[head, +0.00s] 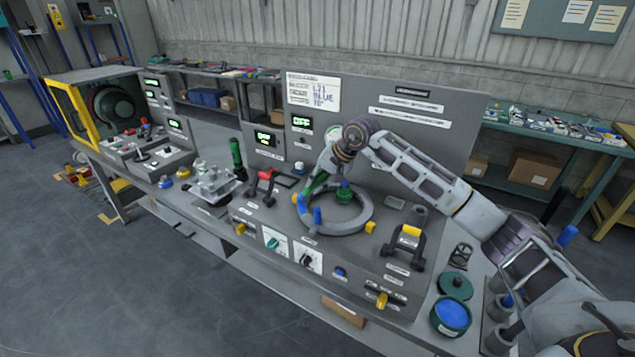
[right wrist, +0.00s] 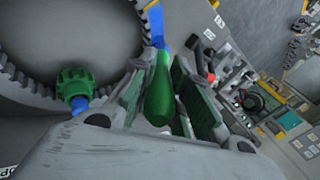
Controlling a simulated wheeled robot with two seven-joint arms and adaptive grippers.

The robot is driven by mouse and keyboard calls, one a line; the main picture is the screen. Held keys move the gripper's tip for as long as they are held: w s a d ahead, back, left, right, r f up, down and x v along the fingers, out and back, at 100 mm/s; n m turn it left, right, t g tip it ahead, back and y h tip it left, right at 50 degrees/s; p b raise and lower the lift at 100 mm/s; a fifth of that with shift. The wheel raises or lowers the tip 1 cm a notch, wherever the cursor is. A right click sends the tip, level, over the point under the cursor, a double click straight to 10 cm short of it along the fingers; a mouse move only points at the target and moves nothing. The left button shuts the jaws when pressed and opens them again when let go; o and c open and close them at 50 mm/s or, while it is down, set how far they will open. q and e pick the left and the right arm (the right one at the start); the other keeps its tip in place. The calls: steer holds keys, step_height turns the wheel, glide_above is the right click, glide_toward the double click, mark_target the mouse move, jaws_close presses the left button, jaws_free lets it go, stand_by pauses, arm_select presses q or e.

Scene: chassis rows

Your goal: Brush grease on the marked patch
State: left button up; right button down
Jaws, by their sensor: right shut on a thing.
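My right gripper (head: 320,183) is above the left side of a grey toothed ring (head: 352,224) on the bench panel. It is shut on the green handle of a brush (right wrist: 160,90); the handle also shows in the head view. Blue shows at the handle's far end in the right wrist view, beside the ring (right wrist: 115,62). I cannot tell whether the brush touches the ring. The marked patch is not clear to make out. An open green tub of blue grease (head: 450,315) stands at the bench's front right. My left gripper is not in view.
A green knob (head: 344,192) stands inside the ring. A dark green lid (head: 455,285) lies behind the tub. A black clamp with a yellow top (head: 406,240) stands right of the ring. A red-handled clamp (head: 265,184) stands left. A tall panel (head: 440,135) rises behind.

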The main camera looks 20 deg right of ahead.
steer(key=shift+r, duration=0.1)
steer(key=shift+r+p, duration=1.2)
steer(key=shift+r, duration=1.75)
steer(key=shift+r+p, duration=0.6)
steer(key=shift+r, duration=0.9)
